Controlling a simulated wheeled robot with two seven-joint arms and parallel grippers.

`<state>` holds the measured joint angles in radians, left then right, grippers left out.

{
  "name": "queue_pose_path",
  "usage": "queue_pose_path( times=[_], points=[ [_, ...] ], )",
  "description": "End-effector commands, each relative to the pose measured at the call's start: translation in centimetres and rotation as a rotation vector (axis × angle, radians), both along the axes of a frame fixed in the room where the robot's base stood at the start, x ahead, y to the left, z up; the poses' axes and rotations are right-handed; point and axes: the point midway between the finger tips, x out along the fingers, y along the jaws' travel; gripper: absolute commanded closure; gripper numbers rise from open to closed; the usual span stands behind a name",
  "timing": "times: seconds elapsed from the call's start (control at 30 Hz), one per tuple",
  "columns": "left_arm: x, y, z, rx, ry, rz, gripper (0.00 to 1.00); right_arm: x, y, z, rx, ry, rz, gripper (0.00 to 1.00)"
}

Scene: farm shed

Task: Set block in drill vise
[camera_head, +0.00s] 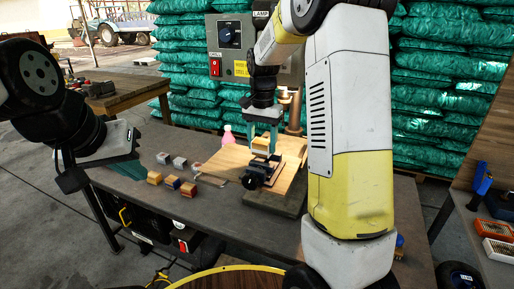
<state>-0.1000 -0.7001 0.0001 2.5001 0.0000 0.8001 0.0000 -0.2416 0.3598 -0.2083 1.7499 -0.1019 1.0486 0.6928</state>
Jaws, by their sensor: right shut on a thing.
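My right gripper (262,139), with teal fingers, is shut on a yellowish block (261,145). The block is between the fingertips, directly over the black drill vise (255,175) in this view. I cannot tell whether it touches the jaws, which are partly hidden by the block and fingers.
Several small blocks (172,182), coloured and grey, stand on the bench left of the vise. A pink bottle (228,134) stands behind the board. A control box (232,47) and a drill column (295,108) rise behind.

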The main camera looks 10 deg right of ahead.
Motion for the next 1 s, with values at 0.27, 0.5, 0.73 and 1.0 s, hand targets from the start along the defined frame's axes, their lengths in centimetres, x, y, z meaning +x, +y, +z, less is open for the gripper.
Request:
queue_pose_path(
  times=[0.27,0.5,0.73,1.0],
  points=[
    [0.0,0.0,0.0,0.0,0.0,0.0,1.0,0.0,-1.3,-2.3,0.0,0.004,0.001,0.86],
    [0.0,0.0,0.0,0.0,0.0,0.0,1.0,0.1,-1.3,-3.6,0.0,-0.001,0.001,0.86],
    [0.0,0.0,0.0,0.0,0.0,0.0,1.0,0.1,-1.3,-3.9,0.0,0.0,0.001,0.86],
    [0.0,0.0,0.0,0.0,0.0,0.0,1.0,0.1,-1.3,-3.9,0.001,-0.001,0.001,0.24]
  ],
)
